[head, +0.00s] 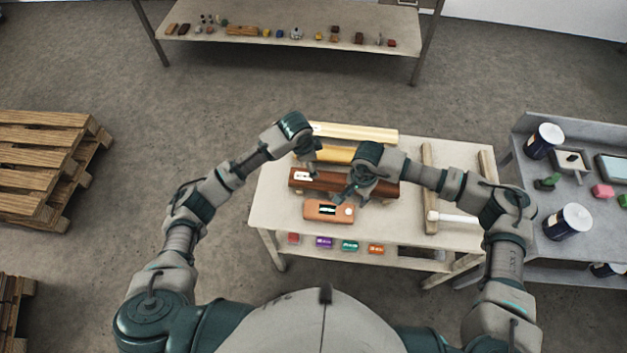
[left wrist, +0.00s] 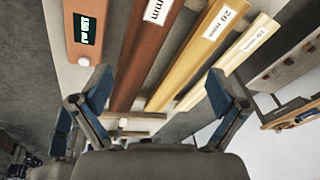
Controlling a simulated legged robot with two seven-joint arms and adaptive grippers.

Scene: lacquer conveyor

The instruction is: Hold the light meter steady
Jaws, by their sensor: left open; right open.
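The light meter looks to be the orange-brown box (head: 316,211) with a small dark display and a white round knob, lying on the front part of the pale table. It also shows in the left wrist view (left wrist: 84,52), at the upper left, with its lit display. My right gripper (head: 346,194) is open, just above and behind the box; contact cannot be told. My left gripper (head: 310,160) is open over the beams further back. In the left wrist view its fingers (left wrist: 158,82) are spread wide with nothing between them gripped.
A red-brown beam (head: 375,187), a yellow beam (head: 340,154) and a pale beam (head: 360,133) lie behind the box. Small coloured blocks (head: 349,245) sit below the table's front edge. A grey bench (head: 520,150) with cans stands right; pallets (head: 40,160) stand left.

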